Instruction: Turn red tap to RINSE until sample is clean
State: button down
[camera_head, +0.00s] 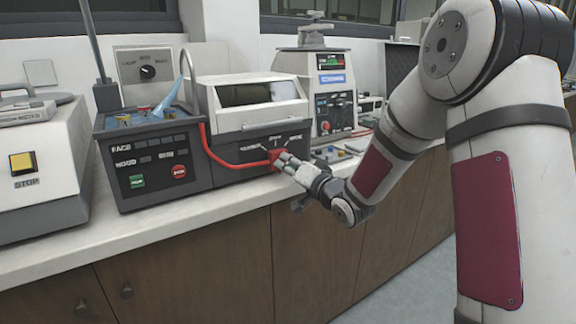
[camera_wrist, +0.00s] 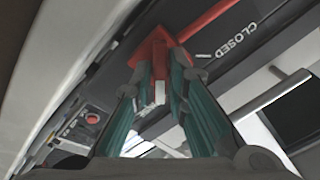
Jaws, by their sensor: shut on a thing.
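The red tap (camera_head: 277,156) sits on the dark front face of the machine on the worktop. My gripper (camera_head: 285,165) reaches it from the right and is shut on it. In the wrist view the red tap (camera_wrist: 158,62) is between the two fingers of my gripper (camera_wrist: 163,85), with its red arm running to the upper right. The word CLOSED shows beside it. Labels above the tap are too small to read in the head view, so its setting is unclear. No sample can be made out.
A red hose (camera_head: 212,155) curves along the machine's left side. A control box (camera_head: 150,165) with green and red buttons stands left of it. A white machine (camera_head: 30,180) with a yellow STOP button is at far left. Another instrument (camera_head: 330,90) stands behind at right.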

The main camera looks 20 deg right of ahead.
jog(key=c, duration=1.6)
grip_release()
jog(key=shift+o, duration=0.2)
jog(key=shift+s, duration=0.15)
jog(key=v, duration=1.1)
jog(key=shift+s, duration=0.35)
jog(key=shift+d, duration=0.15)
